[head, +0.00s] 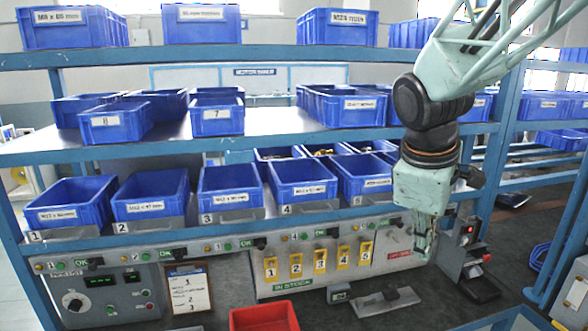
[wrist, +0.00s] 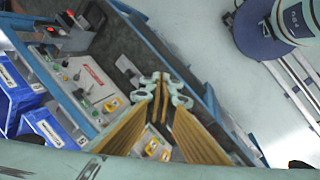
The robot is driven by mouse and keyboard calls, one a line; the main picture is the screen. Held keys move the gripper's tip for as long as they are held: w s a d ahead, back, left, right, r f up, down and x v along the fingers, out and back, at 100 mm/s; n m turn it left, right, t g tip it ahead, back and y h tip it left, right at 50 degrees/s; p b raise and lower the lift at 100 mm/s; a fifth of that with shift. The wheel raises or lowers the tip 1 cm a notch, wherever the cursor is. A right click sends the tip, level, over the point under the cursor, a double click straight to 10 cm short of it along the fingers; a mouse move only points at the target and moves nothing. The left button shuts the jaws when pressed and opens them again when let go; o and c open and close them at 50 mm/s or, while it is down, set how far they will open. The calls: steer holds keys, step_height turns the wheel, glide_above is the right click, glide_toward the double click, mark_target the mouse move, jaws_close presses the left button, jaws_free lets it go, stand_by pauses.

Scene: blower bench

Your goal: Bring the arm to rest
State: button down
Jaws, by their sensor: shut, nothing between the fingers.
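My gripper (head: 424,246) hangs from my pale green arm at the right of the head view, pointing down in front of the right end of the bench's control panel. Its fingers are together with nothing between them. In the wrist view the closed fingertips of my gripper (wrist: 163,80) meet near the middle, with the panel and yellow tags beyond. Whether the fingertips touch anything cannot be told; they appear clear of the panel.
Blue bins (head: 232,188) line the lower shelf, with more on the shelves above. A red bin (head: 264,316) stands at the bottom of the head view. A dark box with a red button (head: 468,235) is right of my gripper. A grey plate (head: 385,301) lies below left.

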steer(key=s+a+r+m+y, duration=0.1)
steer(key=s+a+m, duration=0.1)
steer(key=s, duration=0.7)
steer(key=s+a+r+m+t, duration=0.1)
steer(key=s+m, duration=0.3)
steer(key=s, duration=0.5)
steer(key=s+a+r+m+y, duration=0.1)
steer(key=s+a+r+m, duration=0.2)
steer(key=s, duration=0.6)
steer(key=shift+s+m+y, duration=0.15)
steer(key=shift+m+y, duration=0.15)
steer(key=shift+m, duration=0.2)
steer(key=shift+f, duration=0.1)
